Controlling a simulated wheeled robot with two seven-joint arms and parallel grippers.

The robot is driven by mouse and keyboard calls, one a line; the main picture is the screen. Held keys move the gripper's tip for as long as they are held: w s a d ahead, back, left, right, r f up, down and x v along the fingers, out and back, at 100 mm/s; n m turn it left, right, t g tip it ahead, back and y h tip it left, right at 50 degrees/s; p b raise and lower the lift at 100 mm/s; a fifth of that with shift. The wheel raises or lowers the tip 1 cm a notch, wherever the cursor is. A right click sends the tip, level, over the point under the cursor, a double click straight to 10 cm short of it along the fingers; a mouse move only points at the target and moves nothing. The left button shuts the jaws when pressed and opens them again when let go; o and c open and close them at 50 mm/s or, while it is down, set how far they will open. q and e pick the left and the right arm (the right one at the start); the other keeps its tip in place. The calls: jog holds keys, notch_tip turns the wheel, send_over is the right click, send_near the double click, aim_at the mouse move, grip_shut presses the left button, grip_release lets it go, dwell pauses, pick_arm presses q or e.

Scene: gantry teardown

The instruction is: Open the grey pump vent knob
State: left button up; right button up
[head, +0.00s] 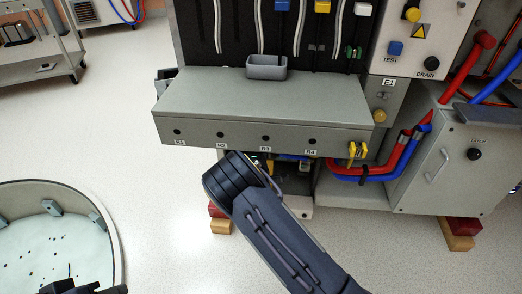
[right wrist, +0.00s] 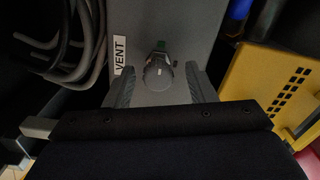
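The grey vent knob (right wrist: 158,72) shows in the right wrist view, on a grey panel beside a white label reading VENT (right wrist: 121,55). A small green part is at its far end. My right gripper (right wrist: 162,88) is open, with one finger on each side of the knob and visible gaps; contact cannot be made out. In the head view my right arm reaches under the grey shelf, which hides its gripper and the knob. My left gripper (head: 84,288) shows only as a dark part at the bottom left edge; its fingers are not clear.
The grey shelf box (head: 262,105) overhangs the work area, with a small grey tray (head: 266,68) on top. Red and blue hoses (head: 395,160) run at the right. In the wrist view, grey cables (right wrist: 85,45) hang left and a yellow box (right wrist: 272,88) stands right.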

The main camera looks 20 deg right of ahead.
jog(key=shift+a, duration=0.1)
jog(key=p+v, duration=0.2)
jog(key=v, duration=0.5)
jog(key=shift+s, duration=0.4)
